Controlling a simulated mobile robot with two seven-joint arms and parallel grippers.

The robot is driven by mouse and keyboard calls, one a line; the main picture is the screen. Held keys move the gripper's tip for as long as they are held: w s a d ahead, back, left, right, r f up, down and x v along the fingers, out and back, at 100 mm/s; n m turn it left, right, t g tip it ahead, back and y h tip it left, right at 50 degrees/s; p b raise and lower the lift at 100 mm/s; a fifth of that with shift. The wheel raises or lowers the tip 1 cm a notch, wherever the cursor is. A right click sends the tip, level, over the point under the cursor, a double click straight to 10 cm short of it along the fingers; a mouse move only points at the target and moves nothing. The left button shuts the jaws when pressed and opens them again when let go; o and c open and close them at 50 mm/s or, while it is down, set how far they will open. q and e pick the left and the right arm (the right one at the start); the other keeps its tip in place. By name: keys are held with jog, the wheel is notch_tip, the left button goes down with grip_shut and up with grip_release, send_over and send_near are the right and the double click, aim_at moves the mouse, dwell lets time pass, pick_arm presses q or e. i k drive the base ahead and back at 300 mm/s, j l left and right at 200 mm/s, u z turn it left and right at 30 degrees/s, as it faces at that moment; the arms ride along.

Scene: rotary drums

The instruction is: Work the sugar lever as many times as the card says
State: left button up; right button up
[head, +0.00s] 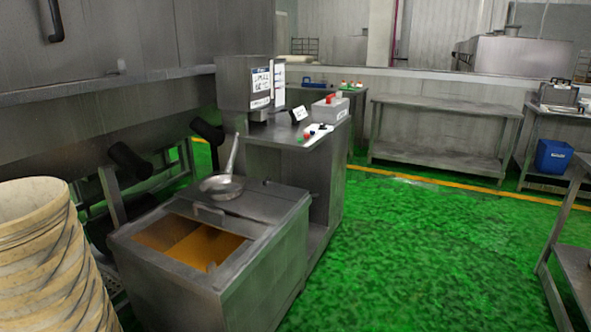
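A steel dispenser box (244,82) with printed labels stands on a steel cabinet (285,160) in the middle of the head view. A small white card (299,114) stands on the cabinet top; its text is too small to read. A white panel with small red, green and dark knobs (314,134) lies near the cabinet's front edge. Beside it is a grey box (330,109) with a red part on top. I cannot tell which part is the sugar lever. Neither of my grippers is in view.
A steel bin (265,265) with orange contents stands in front, a pan (222,187) on its top. Steel tables (440,110) and a blue tub (553,156) are at the back right.

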aim_at(284, 110)
jog(key=i+l+u, duration=0.1)
jog(key=i, duration=1.1)
jog(key=i+l+u, duration=0.15)
jog(key=i+l, duration=0.15)
jog(key=l+u, duration=0.4)
jog(key=l, duration=0.65)
